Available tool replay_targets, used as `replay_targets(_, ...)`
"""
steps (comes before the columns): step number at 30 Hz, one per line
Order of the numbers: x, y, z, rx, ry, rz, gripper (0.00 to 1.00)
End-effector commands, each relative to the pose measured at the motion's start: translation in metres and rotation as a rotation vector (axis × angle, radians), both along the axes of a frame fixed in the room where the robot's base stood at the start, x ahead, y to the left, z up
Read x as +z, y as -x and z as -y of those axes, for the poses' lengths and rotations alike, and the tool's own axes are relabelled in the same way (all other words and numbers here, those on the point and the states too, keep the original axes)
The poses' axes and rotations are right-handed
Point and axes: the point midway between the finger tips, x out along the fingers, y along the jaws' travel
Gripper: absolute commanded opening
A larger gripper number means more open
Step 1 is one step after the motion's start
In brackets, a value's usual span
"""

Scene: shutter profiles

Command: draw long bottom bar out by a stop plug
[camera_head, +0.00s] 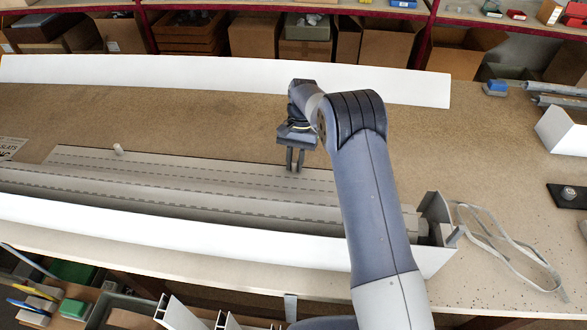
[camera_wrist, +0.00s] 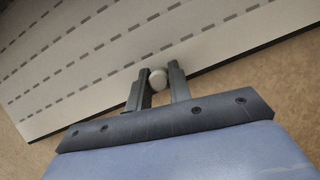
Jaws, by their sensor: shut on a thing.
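The long bottom bar is the far edge of the grey slatted shutter curtain (camera_head: 225,172), which lies flat on the bench in front of the long white housing. One pale stop plug (camera_head: 118,149) stands up near the left end of that edge. My gripper (camera_head: 295,168) is at the same edge, further right. In the wrist view its two dark fingers (camera_wrist: 160,82) are shut on a second round, pale stop plug (camera_wrist: 157,76) at the curtain's edge. The slatted curtain (camera_wrist: 110,50) fills the upper left there. The lower part of this plug is hidden by the fingers.
A long white panel (camera_head: 220,80) lies along the back of the bench. The white housing (camera_head: 180,228) runs along the front, with an end plate (camera_head: 436,215) and a loose grey strap (camera_head: 505,250) at right. Bare bench (camera_head: 200,120) lies between curtain and back panel.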

Motion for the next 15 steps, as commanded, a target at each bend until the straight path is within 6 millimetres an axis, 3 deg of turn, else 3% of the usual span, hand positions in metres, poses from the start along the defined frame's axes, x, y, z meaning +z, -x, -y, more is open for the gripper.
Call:
replay_targets(6,0.001,-0.017,0.001,-0.001,-0.003,0.005,0.00)
replay_targets(15,0.001,-0.019,0.002,-0.001,-0.003,0.005,0.00)
